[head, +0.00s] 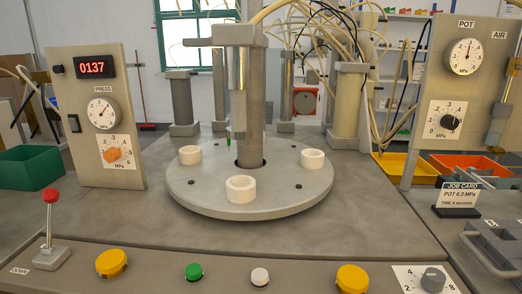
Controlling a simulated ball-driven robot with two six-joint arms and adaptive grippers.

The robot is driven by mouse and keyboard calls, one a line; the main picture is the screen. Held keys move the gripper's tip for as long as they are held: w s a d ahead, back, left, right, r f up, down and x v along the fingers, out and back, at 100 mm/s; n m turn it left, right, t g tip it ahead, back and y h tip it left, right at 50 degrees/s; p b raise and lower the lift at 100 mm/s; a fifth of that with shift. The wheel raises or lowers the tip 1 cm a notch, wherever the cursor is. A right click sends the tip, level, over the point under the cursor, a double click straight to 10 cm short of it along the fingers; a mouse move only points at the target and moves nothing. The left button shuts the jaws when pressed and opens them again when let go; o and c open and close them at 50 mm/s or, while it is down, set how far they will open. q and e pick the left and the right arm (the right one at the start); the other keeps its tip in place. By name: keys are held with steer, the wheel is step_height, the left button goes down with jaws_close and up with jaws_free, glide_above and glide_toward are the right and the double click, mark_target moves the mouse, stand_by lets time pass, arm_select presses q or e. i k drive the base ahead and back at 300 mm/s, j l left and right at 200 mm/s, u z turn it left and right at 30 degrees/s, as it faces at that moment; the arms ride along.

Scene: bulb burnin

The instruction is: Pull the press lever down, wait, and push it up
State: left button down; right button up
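The lever (48,228) stands at the front left of the bench. It has a red ball knob and a thin metal shaft on a grey base, and the shaft is near upright. Neither of my grippers is in view.
Yellow buttons (111,263), a green button (194,272) and a white button (260,277) line the front edge, with a grey dial (433,280) at right. A job card (459,198) stands at right. The bench between lever and turntable is clear.

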mark_target(51, 195)
steer(key=u, duration=1.3)
